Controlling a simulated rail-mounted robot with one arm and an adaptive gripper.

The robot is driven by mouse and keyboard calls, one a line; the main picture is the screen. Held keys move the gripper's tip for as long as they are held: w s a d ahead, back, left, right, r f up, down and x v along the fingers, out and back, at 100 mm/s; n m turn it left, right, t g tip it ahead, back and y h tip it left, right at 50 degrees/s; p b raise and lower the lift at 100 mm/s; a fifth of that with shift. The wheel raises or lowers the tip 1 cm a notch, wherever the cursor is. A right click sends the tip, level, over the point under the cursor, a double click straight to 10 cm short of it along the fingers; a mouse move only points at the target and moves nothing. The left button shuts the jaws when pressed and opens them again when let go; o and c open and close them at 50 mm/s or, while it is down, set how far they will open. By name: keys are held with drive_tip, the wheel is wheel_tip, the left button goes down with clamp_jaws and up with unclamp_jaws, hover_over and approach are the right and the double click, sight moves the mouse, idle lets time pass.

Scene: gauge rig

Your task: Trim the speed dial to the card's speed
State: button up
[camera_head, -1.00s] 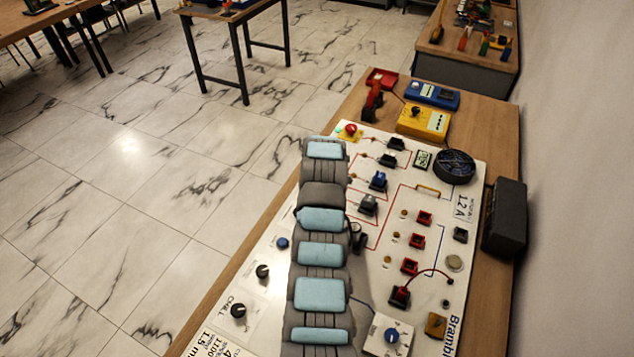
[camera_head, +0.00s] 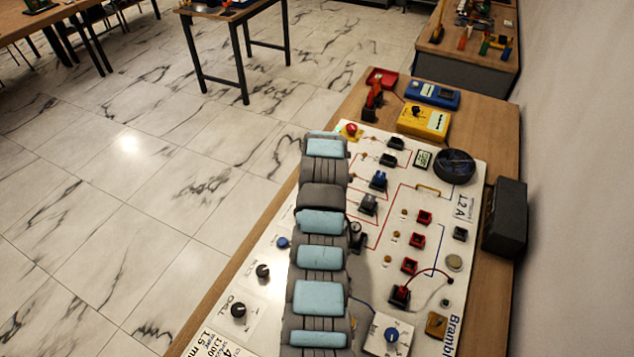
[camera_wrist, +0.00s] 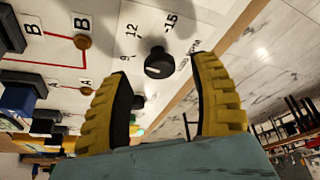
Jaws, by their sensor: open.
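My gripper (camera_wrist: 160,95) is open, its two yellow ribbed fingers apart. A black knob (camera_wrist: 159,63) with printed marks 9, 12 and 15 beside it stands on the white panel, just beyond and between the fingertips, apparently untouched. In the head view my arm hides my fingertips and this part of the panel. A blue dial (camera_head: 391,334) on a white plate sits at the bottom of that view, and two black knobs (camera_head: 262,271) (camera_head: 238,310) sit at the left.
The white panel (camera_head: 470,215) carries red sockets (camera_head: 417,240), dark switches and a round black fan (camera_head: 455,166). A black box (camera_head: 505,217) stands at its right. Yellow (camera_head: 424,120) and blue (camera_head: 433,95) instruments stand behind. The floor at left is clear.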

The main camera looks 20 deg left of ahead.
drive_tip(key=v, duration=1)
idle(0.4)
